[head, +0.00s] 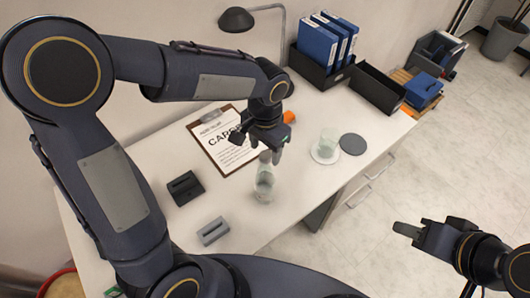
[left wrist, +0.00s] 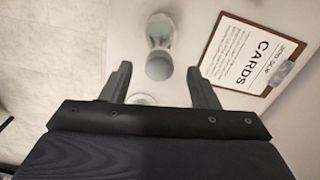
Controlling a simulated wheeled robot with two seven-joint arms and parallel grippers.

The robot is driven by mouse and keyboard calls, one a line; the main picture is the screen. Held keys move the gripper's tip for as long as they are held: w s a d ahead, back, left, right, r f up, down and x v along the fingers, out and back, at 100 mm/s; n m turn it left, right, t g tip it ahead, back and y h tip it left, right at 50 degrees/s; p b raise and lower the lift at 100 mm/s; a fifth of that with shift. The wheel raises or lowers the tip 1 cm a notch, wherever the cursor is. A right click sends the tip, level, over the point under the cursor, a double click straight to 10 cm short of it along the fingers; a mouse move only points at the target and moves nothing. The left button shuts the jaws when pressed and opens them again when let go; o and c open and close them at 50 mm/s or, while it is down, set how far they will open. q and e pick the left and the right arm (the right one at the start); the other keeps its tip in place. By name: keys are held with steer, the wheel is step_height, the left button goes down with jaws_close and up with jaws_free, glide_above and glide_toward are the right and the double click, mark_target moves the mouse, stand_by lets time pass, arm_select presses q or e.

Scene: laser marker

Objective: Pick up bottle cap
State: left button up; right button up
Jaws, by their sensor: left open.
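A clear bottle (head: 264,182) stands upright on the white table; it also shows in the left wrist view (left wrist: 160,27). Its grey bottle cap (left wrist: 159,66) is on the bottle's top, facing my left wrist camera. My left gripper (head: 258,149) is open above the bottle. In the left wrist view, the cap lies between the two fingertips, with a gap on either side; I cannot tell the remaining height between them. My right gripper (head: 407,230) is off the table at the right, over the floor, and its opening cannot be made out.
A clipboard (head: 225,160) lies left of the bottle. A dark block (head: 185,188) and a grey block (head: 213,231) are nearer the front left. A glass (head: 328,142) on a white coaster and a dark disc (head: 352,144) are to the right. Blue binders (head: 317,43) stand at the back.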

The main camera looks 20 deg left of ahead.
arm_select(q)
steer(key=shift+f, duration=0.55)
steer(key=c, duration=1)
steer(key=shift+c, duration=0.2)
steer(key=shift+r, duration=0.2)
